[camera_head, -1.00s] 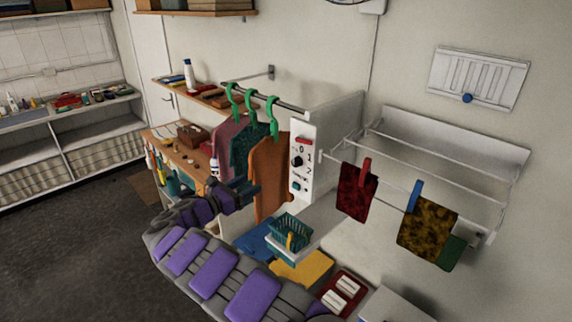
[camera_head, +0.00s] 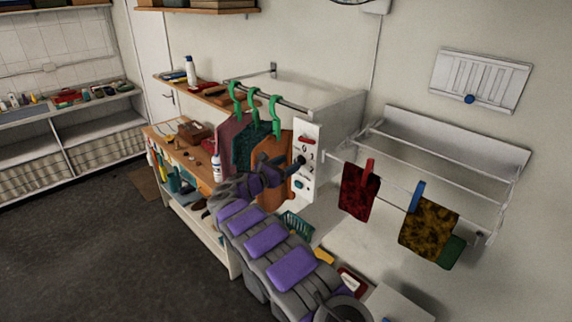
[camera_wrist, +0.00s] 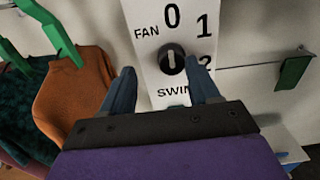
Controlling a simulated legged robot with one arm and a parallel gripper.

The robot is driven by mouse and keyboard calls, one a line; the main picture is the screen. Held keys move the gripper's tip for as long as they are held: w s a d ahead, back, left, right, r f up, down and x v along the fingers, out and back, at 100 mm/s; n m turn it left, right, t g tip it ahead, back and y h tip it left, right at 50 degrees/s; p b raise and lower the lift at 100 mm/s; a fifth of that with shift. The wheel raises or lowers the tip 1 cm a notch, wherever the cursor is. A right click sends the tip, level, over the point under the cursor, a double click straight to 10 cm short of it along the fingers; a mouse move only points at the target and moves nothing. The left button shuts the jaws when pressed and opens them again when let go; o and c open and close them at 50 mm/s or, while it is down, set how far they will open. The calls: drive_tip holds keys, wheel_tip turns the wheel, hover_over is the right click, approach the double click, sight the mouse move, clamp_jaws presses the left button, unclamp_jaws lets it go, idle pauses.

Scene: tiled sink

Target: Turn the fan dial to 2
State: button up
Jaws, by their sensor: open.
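The fan panel (camera_wrist: 150,30) is white, with FAN, 0, 1 and 2 printed around a round black dial (camera_wrist: 173,60). The dial's light mark stands about upright, toward the 0. In the head view the panel (camera_head: 307,143) hangs beside the clothes, and my gripper hides part of the dial. My gripper (camera_wrist: 162,68) is open, with one blue finger left of the dial and the other at its lower right, partly over the 2. It appears apart from the dial; the exact gap is hard to tell. It also shows in the head view (camera_head: 293,167).
An orange garment (camera_wrist: 75,95) hangs on a green hanger close left of my gripper. A drying rack (camera_head: 440,165) with a red cloth (camera_head: 359,190) and a yellow cloth (camera_head: 428,226) is at the right. A teal basket (camera_head: 297,227) stands below the panel.

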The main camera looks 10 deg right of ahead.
drive_tip(key=d, duration=0.4)
drive_tip(key=shift+c, duration=0.2)
drive_tip(key=shift+w+a+f, duration=0.1)
drive_tip(key=shift+a, duration=0.2)
drive_tip(key=c, duration=0.3)
drive_tip(key=shift+a, duration=0.45)
drive_tip(key=shift+c, duration=0.8)
drive_tip(key=shift+a, duration=0.3)
drive_tip(key=shift+c, duration=0.8)
drive_tip(key=shift+a+r, duration=0.1)
drive_tip(key=shift+r, duration=0.1)
drive_tip(key=c, duration=0.3)
drive_tip(key=shift+s+d, duration=0.2)
drive_tip(key=shift+d, duration=0.1)
drive_tip(key=shift+c, duration=0.4)
drive_tip(key=shift+m+b, duration=0.3)
